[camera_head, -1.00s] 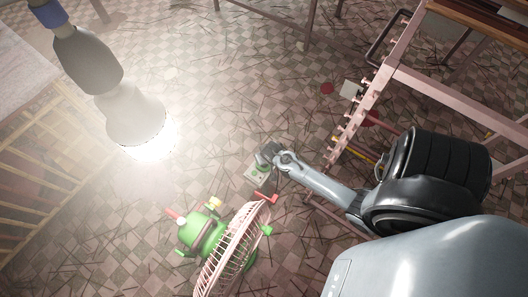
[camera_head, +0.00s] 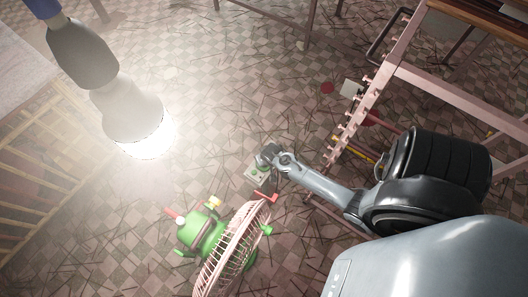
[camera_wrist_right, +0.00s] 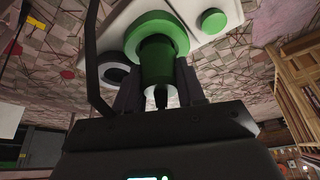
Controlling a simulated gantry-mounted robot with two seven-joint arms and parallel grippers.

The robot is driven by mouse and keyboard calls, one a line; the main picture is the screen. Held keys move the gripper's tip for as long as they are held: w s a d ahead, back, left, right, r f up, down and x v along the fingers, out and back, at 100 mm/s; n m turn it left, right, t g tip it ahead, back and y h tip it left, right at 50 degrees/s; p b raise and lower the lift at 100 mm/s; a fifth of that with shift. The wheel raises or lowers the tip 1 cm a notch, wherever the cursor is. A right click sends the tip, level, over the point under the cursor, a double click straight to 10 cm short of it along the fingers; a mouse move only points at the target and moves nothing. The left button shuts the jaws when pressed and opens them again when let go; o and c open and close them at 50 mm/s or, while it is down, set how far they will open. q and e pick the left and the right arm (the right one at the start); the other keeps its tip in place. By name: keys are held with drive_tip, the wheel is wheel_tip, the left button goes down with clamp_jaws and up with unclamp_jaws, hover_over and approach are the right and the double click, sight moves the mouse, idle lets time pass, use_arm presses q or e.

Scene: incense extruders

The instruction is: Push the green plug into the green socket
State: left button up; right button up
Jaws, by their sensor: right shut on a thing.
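In the right wrist view the green plug (camera_wrist_right: 157,66) is a green cylinder with a black lead at its near end. My right gripper (camera_wrist_right: 160,92) is shut on it. The plug's far end lines up with the green socket (camera_wrist_right: 152,27), a thick green ring on a white panel (camera_wrist_right: 120,18). The plug overlaps the ring in view, so I cannot tell how deep it sits. In the head view my right gripper (camera_head: 266,156) is over the small pale panel (camera_head: 252,176); the plug is too small there to make out. My left gripper is not in view.
A green round button (camera_wrist_right: 213,21) and a dark round fitting (camera_wrist_right: 114,74) flank the socket. A green machine (camera_head: 204,232) and a pink wire-grille fan (camera_head: 232,250) stand close below the panel. A lit lamp (camera_head: 128,112) hangs at left; a pink rack (camera_head: 365,100) stands right.

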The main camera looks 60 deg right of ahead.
drive_tip(key=shift+f, duration=0.3)
drive_tip(key=o, duration=1.1)
drive_tip(key=shift+o, duration=0.2)
drive_tip(key=shift+r, duration=0.1)
